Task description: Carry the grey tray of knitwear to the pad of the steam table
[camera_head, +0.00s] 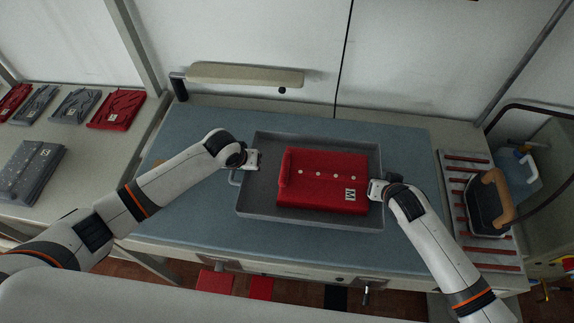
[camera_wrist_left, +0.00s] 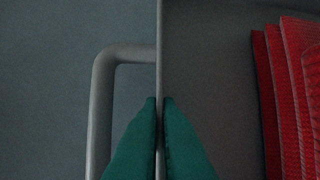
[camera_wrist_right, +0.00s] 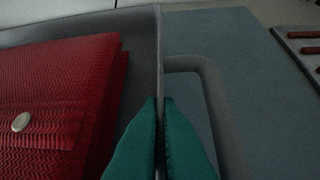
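The grey tray (camera_head: 310,221) lies on the blue-grey pad (camera_head: 190,217) of the steam table, with the folded red knitwear (camera_head: 322,182) in it. The knitwear has several pale buttons and a white label marked M. My left gripper (camera_head: 250,160) is at the tray's left side, its green fingertips (camera_wrist_left: 160,135) shut on the tray's wall next to the handle (camera_wrist_left: 103,110). My right gripper (camera_head: 376,188) is at the right side, its fingertips (camera_wrist_right: 160,135) shut on the opposite wall next to that handle (camera_wrist_right: 210,95). Whether the tray's underside touches the pad is hidden.
An iron (camera_head: 490,203) stands on a red-striped rest at the right. A padded sleeve board (camera_head: 245,75) runs along the back. A side table (camera_head: 80,150) at the left holds several folded red and grey garments. Bare pad surrounds the tray.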

